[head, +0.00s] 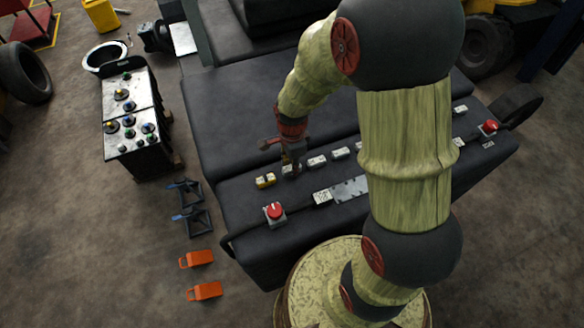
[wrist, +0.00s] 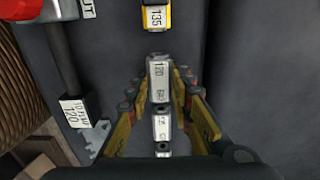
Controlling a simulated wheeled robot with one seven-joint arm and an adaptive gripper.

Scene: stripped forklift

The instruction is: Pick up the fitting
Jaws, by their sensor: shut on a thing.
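Several small block-like fittings lie in a row on the dark forklift body. My gripper (head: 291,163) points down over the row and is shut on a white fitting (wrist: 158,78) marked 120 BAR. The fitting stands between the fingers in the wrist view, and they partly hide it in the head view. I cannot tell whether it is clear of the surface. A yellow fitting marked 135 (wrist: 156,17) is just beyond the fingertips; it also shows in the head view (head: 265,181). Another white fitting (head: 317,161) sits right of my gripper.
A red button (head: 274,211) stands at the body's front left, and another (head: 490,127) at the right. A dark bar with a labelled end (wrist: 73,111) runs beside the row. Orange pieces (head: 205,291) and a control box (head: 132,115) are on the floor at left.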

